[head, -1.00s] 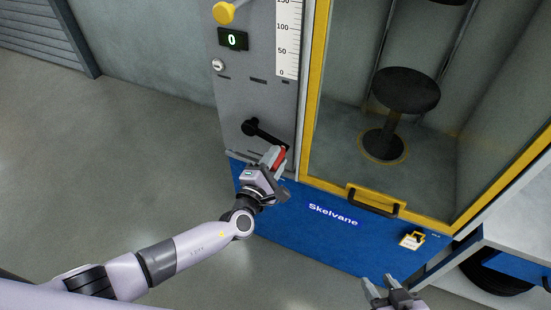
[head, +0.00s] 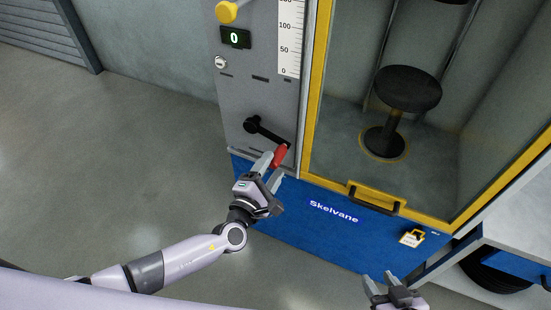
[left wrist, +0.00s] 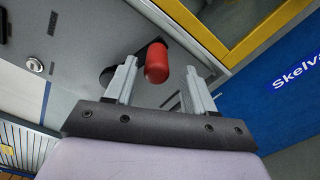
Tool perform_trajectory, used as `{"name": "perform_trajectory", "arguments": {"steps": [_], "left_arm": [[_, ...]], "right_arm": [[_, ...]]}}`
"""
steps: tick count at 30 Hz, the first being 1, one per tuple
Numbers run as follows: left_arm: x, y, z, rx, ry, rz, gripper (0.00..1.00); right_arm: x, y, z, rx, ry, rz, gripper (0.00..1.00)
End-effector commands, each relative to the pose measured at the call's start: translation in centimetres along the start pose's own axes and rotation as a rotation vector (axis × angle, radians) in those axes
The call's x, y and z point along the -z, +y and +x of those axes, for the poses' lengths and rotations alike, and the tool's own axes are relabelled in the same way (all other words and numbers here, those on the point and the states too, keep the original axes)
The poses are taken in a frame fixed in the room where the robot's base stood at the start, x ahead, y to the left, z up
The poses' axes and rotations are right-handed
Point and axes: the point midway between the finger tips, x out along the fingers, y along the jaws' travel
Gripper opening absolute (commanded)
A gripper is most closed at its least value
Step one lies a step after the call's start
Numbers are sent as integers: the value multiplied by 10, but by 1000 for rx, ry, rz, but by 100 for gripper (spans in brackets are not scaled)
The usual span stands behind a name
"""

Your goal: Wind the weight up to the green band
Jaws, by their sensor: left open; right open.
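The winding crank is a black arm (head: 265,131) on the grey machine panel, with a red handle (head: 280,155) at its lower right end. The handle also shows in the left wrist view (left wrist: 157,62). My left gripper (head: 270,169) is open just below the handle; in the left wrist view the red handle shows between and beyond its fingertips, and contact cannot be told. My right gripper (head: 384,281) is open and empty at the bottom of the head view. The scale (head: 290,38) is partly visible; the weight and green band are not identifiable in view.
A counter (head: 235,38) reads 0, below a yellow knob (head: 228,11). A yellow padlock-like tag (head: 412,236) is on the blue base. Open floor lies left.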

Motion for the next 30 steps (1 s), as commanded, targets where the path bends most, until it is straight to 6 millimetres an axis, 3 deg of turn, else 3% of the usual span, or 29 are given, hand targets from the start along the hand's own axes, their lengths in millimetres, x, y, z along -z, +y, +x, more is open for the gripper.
{"name": "perform_trajectory", "arguments": {"steps": [3, 9, 26, 30], "left_arm": [[0, 0, -18, 3, 1, 1, 54], [0, -1, -34, 2, 1, 1, 54], [0, -1, -35, 2, 2, -5, 54], [3, -4, -42, 19, 46, -164, 54]], "right_arm": [[1, 1, -2, -3, -2, -2, 43], [2, 2, -3, -4, -2, -2, 43], [2, 2, -3, -4, -2, -1, 43], [4, 2, -5, -4, -2, -1, 43]]}}
